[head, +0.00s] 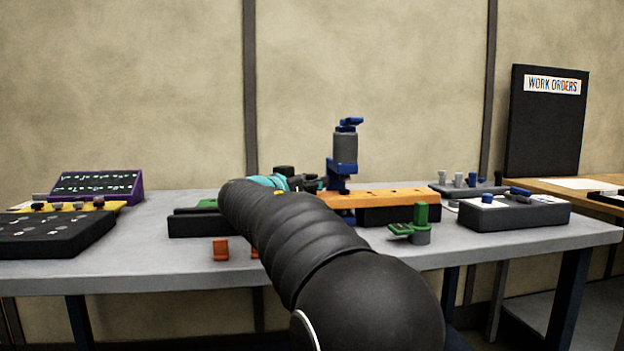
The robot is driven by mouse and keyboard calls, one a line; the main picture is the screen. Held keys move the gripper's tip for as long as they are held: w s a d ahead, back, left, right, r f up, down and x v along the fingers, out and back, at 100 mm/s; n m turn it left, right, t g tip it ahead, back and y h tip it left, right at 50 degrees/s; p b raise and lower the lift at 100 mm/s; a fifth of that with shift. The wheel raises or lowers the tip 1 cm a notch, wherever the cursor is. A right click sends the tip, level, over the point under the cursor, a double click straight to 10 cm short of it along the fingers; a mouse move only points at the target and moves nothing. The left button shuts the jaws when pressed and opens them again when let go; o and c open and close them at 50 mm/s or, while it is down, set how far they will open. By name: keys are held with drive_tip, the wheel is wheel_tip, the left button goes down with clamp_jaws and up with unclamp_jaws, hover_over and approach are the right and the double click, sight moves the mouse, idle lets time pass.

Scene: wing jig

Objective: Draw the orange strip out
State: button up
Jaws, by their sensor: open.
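The orange strip (390,196) lies flat, lengthwise across the picture, with small dark holes along its top. Its right part rests on a black block (400,214). A blue and grey upright device (345,160) stands at its left part, on or just behind it; I cannot tell which. My gripper (312,184) is open, at the far end of my arm, near the strip's left end. My arm hides much of that area, so I cannot tell whether the fingers touch the strip or surround its end.
A green clamp (418,222) stands in front of the strip. Orange brackets (220,249) sit at the grey table's (150,255) front edge. A purple panel (100,186) is far left.

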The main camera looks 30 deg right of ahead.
drive_tip(key=shift+w+d, duration=0.1)
drive_tip(key=shift+d, duration=0.15)
clamp_jaws()
